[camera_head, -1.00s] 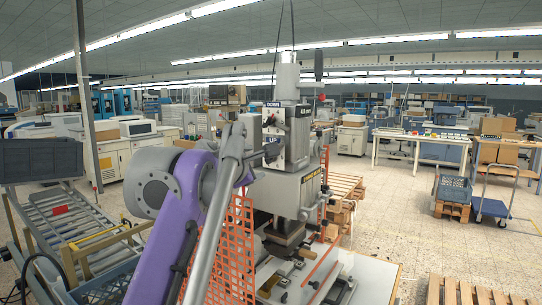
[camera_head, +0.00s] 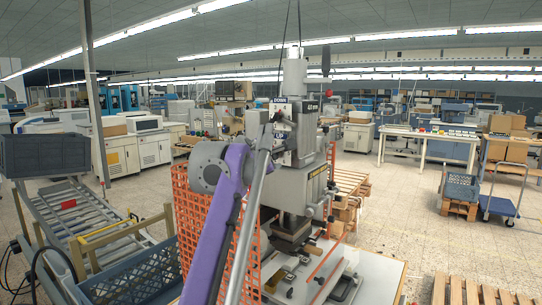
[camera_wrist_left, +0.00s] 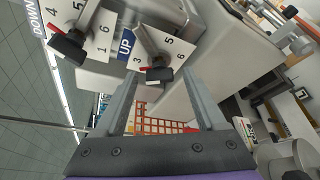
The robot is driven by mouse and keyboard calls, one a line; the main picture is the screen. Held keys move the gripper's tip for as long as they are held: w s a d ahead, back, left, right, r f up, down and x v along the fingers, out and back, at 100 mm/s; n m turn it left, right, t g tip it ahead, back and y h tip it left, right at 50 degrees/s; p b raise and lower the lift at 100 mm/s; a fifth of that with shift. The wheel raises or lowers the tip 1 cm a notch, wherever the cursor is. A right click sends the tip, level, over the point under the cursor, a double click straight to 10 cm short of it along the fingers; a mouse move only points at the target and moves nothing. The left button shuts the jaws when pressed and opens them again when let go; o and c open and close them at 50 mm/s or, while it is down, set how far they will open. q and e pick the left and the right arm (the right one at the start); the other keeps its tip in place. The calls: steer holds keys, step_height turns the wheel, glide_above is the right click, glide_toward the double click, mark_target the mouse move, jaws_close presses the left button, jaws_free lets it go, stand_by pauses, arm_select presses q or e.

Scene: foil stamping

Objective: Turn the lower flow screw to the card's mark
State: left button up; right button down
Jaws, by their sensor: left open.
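The wrist view shows two flow screws with black knobs on white numbered cards on the grey press. Ceiling lights lie at its left, so the right one appears to be the lower screw (camera_wrist_left: 159,74). Its card (camera_wrist_left: 177,52) shows 3, 5 and 6, with a small red mark beside the knob. The other screw (camera_wrist_left: 68,50) is at upper left. My left gripper (camera_wrist_left: 160,76) is open, its fingertips either side of the lower knob in the picture; I cannot tell if they touch it. In the head view my left gripper (camera_head: 280,130) is small at the press.
A blue UP label (camera_wrist_left: 125,43) sits between the cards. The press (camera_head: 297,185) stands on a pale table (camera_head: 377,275). Orange mesh (camera_head: 190,215) is behind my left arm. A roller conveyor (camera_head: 75,215) with a grey crate (camera_head: 45,154) is at left.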

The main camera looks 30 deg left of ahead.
arm_select(q)
jaws_close()
stand_by(0.3)
arm_select(e)
steer(key=shift+r, duration=0.1)
arm_select(q)
steer(key=shift+a+n+g+h+p, duration=0.15)
steer(key=shift+n+h+p, duration=0.3)
steer(key=shift+n+h, duration=1.85)
steer(key=shift+a+n+g+h+p, duration=0.15)
steer(key=shift+n+h+p, duration=0.7)
steer(key=shift+n, duration=2.45)
steer(key=shift+a+n+g+h+p, duration=0.1)
steer(key=shift+a+n+h, duration=0.05)
steer(key=shift+n+h, duration=2.3)
arm_select(e)
steer(key=shift+t, duration=0.3)
steer(key=shift+w+r, duration=0.4)
steer(key=shift+r, duration=0.25)
steer(key=shift+w+r, duration=0.4)
steer(key=shift+r, duration=0.3)
steer(key=shift+w+r, duration=0.4)
steer(key=shift+r, duration=0.25)
arm_select(q)
steer(key=shift+n+y, duration=0.4)
steer(key=shift+n, duration=0.05)
